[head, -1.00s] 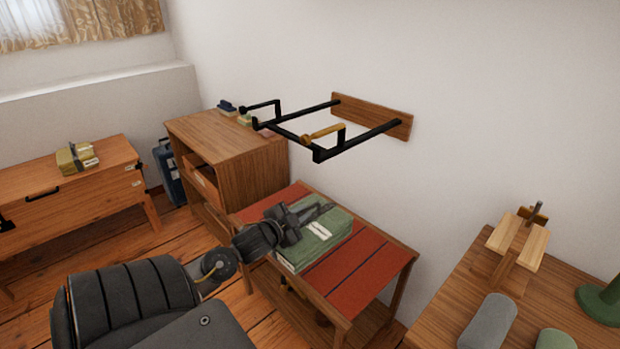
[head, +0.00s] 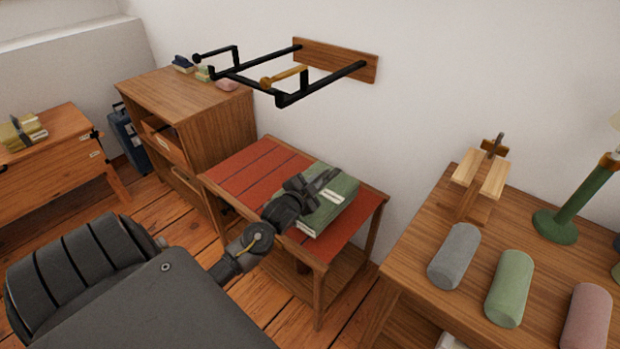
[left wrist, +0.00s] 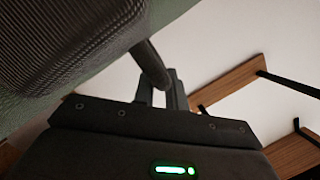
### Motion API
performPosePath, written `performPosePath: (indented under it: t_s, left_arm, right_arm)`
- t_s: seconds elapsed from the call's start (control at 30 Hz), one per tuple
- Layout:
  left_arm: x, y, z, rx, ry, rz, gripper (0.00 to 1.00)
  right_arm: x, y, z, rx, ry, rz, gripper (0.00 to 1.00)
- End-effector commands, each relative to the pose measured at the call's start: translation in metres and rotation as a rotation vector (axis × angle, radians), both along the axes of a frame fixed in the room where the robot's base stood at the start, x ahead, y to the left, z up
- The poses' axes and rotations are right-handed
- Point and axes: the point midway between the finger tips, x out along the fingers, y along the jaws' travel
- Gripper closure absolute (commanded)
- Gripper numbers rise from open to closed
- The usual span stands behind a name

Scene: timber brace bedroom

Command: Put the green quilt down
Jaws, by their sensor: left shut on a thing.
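My right gripper is not in view.
A black wall rack (head: 290,82) juts out above the table. A wooden cabinet (head: 190,105) stands to the left. A desk at right holds grey (head: 455,255), green (head: 510,288) and pink (head: 587,318) rolls and a green lamp (head: 565,215). The table's left part is bare.

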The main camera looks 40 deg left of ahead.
Motion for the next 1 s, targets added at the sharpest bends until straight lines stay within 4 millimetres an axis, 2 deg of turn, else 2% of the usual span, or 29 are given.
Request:
performPosePath:
  t_s: [0.07, 0.17, 0.3, 0.4, 0.73, 0.77, 0.8, 0.9, 1.0]
  left_arm:
    - [0.003, -0.001, 0.001, 0.000, -0.009, 0.000, 1.00]
    - [0.009, -0.007, -0.009, -0.002, -0.009, -0.001, 1.00]
    - [0.007, -0.005, -0.028, 0.000, -0.006, 0.001, 1.00]
    - [0.007, -0.005, -0.034, 0.001, -0.009, 0.001, 1.00]
    - [0.007, -0.005, -0.036, 0.001, -0.009, 0.001, 1.00]
    - [0.006, -0.006, -0.040, 0.000, 0.000, 0.000, 0.84]
    - [0.006, -0.006, -0.040, 0.000, 0.000, 0.000, 0.79]
    - [0.006, -0.006, -0.040, 0.000, 0.000, 0.000, 0.66]
    - [0.006, -0.006, -0.040, 0.000, 0.000, 0.000, 0.65]
  right_arm:
    - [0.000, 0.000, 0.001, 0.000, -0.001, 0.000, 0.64]
    - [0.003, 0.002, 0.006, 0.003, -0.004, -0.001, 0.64]
    - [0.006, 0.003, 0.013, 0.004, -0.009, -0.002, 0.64]
    - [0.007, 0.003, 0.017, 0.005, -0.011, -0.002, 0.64]
    - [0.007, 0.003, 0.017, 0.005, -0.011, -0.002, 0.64]
    - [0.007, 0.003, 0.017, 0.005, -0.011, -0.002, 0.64]
    - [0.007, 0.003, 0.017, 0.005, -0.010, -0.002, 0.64]
    - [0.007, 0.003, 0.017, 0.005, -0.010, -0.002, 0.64]
    - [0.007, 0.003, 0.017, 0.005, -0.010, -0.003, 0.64]
